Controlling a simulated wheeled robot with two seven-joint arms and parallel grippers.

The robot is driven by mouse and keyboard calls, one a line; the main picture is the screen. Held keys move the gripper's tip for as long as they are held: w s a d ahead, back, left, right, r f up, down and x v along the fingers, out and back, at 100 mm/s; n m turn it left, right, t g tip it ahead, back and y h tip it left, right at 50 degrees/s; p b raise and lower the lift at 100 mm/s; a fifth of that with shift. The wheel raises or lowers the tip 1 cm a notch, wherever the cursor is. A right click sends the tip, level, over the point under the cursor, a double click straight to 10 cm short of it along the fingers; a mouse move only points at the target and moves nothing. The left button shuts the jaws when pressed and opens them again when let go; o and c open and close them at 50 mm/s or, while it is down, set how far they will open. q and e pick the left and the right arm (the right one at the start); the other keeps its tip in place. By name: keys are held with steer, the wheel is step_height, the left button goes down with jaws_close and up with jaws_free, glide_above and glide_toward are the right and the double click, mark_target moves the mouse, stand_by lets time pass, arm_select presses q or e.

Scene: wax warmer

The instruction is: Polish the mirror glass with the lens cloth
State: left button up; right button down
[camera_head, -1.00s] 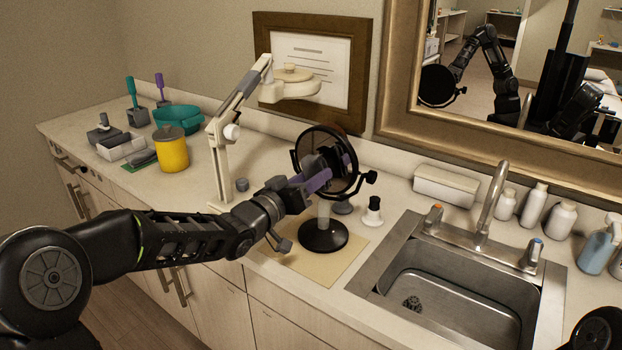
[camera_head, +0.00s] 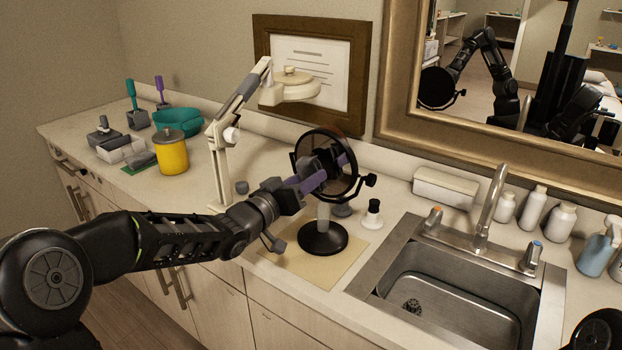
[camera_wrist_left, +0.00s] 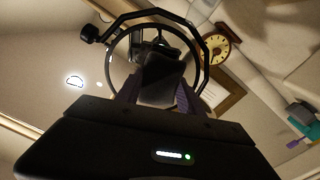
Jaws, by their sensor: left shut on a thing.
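The round mirror (camera_head: 325,132) with a black frame stands on a black round base (camera_head: 323,238) on a tan mat (camera_head: 342,268). My left gripper (camera_head: 328,168) is in front of the glass, close to its face; I cannot tell whether it touches. It is shut on a dark piece, which I take to be the lens cloth (camera_wrist_left: 160,82), seen between the purple fingers in the left wrist view. The mirror's frame (camera_wrist_left: 205,62) arches around it there. Much of the glass is hidden behind the gripper. My right gripper is not in view.
A metal sink (camera_head: 450,300) with a faucet lies to the right. A small white-and-black bottle (camera_head: 373,214) stands right beside the mirror. A cream lamp arm (camera_head: 220,165), a yellow jar (camera_head: 171,150) and a teal bowl (camera_head: 178,121) stand to the left.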

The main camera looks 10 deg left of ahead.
arm_select(q)
steer(key=a+p, duration=0.1)
steer(key=w+a+p, duration=0.1)
steer(key=a, duration=0.1)
steer(key=w+a, duration=0.1)
steer(key=a, duration=0.1)
steer(key=shift+w+a+p, duration=0.1)
steer(key=shift+a+p, duration=0.1)
steer(key=shift+p, duration=0.2)
steer(key=shift+x, duration=0.95)
stand_by(1.2)
steer(key=d+b, duration=0.1)
steer(key=s+d+b, duration=0.1)
steer(key=d+b, duration=0.1)
steer(key=shift+s+d+f, duration=0.2)
steer(key=shift+s, duration=0.05)
steer(key=shift+s+d+r, duration=0.15)
steer(key=shift+d, duration=0.2)
stand_by(0.5)
